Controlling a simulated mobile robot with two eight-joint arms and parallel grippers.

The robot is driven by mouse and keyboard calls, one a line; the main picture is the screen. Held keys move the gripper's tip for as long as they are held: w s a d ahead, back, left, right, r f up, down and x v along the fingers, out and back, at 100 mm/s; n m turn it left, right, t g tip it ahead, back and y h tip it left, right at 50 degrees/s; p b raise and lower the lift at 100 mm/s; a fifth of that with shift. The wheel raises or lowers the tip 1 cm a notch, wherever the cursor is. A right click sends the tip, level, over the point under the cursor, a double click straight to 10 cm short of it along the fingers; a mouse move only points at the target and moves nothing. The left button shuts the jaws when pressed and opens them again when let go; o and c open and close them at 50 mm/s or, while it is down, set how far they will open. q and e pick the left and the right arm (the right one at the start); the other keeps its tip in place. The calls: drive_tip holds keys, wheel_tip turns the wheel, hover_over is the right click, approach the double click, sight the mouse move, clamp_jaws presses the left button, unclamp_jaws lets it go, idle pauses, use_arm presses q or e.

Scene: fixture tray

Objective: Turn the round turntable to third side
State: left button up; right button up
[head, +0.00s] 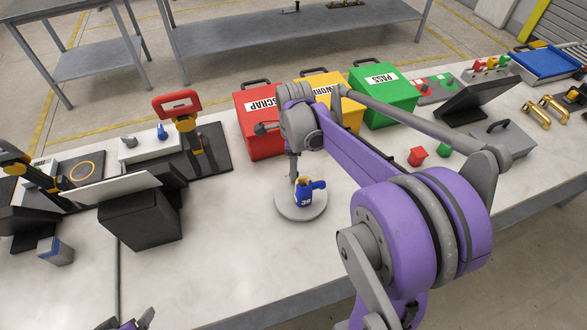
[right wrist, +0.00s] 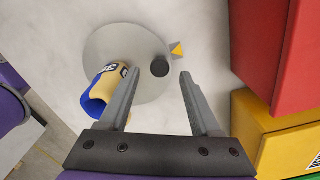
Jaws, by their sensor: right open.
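The round grey turntable (head: 287,210) lies flat on the table in the head view; it also shows in the right wrist view (right wrist: 110,45). A blue and yellow part (head: 305,196) with a number label stands on it, seen also in the right wrist view (right wrist: 103,88). A dark round knob (right wrist: 160,68) is near the disc's edge. My right gripper (right wrist: 158,76) is open above the turntable, its fingertips on either side of the knob in that view; contact cannot be told. My left gripper (head: 138,321) is only partly visible at the bottom edge.
Red (head: 262,145), yellow (head: 350,115) and green (head: 385,105) bins stand behind. A red cup-like piece (head: 417,156) is to the right.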

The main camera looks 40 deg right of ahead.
drive_tip(key=shift+f, duration=1.35)
clamp_jaws()
idle(0.4)
